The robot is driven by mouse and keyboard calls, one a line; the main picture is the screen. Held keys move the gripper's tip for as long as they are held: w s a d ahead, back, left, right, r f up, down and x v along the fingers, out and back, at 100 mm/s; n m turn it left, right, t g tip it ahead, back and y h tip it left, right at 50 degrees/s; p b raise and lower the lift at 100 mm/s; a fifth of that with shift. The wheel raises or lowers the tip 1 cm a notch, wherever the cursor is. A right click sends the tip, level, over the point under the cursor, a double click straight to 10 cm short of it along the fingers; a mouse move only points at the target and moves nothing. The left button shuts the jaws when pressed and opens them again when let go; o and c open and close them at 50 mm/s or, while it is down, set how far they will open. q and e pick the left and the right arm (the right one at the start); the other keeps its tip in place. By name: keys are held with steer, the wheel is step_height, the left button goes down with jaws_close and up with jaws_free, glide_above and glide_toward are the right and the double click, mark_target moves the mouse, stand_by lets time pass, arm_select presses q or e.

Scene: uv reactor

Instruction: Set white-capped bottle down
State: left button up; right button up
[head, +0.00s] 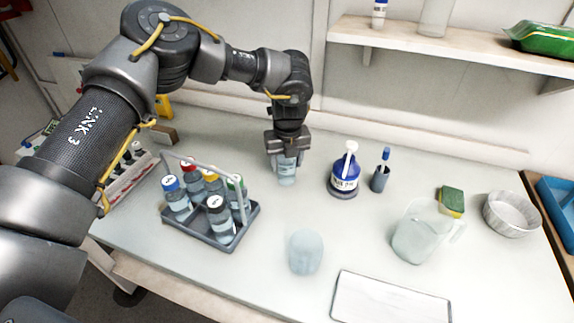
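My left gripper (287,150) points straight down over the back middle of the table and is shut on a clear bottle with a pale label (287,172). The bottle is upright. Its cap is hidden between the fingers, so I cannot see its colour. The bottle's base is at or very near the table top (330,225); I cannot tell whether it touches. My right gripper is not in view.
A grey rack (246,231) of bottles with coloured caps stands left of the held bottle. A blue bottle with a white pump (344,177) stands close on the right. A cup (305,252), a clear jug (415,238) and a white tray (390,300) are nearer the front.

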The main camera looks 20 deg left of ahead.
arm_select(q)
steer(key=c, duration=0.8)
steer(key=shift+c, duration=0.2)
steer(key=shift+r, duration=0.15)
